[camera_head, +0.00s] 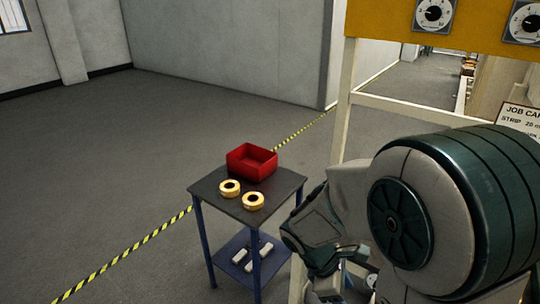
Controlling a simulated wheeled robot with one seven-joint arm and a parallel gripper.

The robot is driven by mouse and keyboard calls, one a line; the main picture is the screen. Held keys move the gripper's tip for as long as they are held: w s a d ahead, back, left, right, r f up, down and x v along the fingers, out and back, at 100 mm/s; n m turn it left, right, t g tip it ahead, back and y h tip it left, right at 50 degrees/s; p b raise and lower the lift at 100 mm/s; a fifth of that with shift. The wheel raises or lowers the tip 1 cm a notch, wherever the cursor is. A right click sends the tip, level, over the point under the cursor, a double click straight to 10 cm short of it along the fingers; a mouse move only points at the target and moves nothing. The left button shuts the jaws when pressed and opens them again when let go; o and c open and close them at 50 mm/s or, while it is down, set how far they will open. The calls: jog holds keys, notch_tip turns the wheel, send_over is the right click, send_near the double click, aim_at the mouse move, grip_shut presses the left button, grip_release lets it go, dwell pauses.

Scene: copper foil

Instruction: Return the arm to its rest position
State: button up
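My arm fills the lower right of the head view, with its large round joint closest to the camera. The folded links sit to the right of a small dark-topped table (213,187). My gripper cannot be made out; its fingers are hidden or outside the frame. Two rolls of copper-coloured tape lie flat on the table, a left roll (222,191) and a right roll (246,205). A red open box (252,163) stands behind them on the same top and looks empty. The arm appears apart from the rolls and the box.
The table has blue legs and a lower shelf (232,255) with several pale blocks. A cream frame (344,95) with a yellow panel (400,17) and dials stands at right, by a job card (518,118). Yellow-black tape (150,238) crosses the floor. Floor at left is clear.

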jog(key=s+a+r+m+t+y, duration=0.1)
jog(key=s+r+m+t+y, duration=0.3)
jog(key=r+m, duration=0.7)
jog(key=shift+s+a+m+y, duration=0.25)
jog(key=shift+s+m+y, duration=0.55)
jog(key=shift+m, duration=1.3)
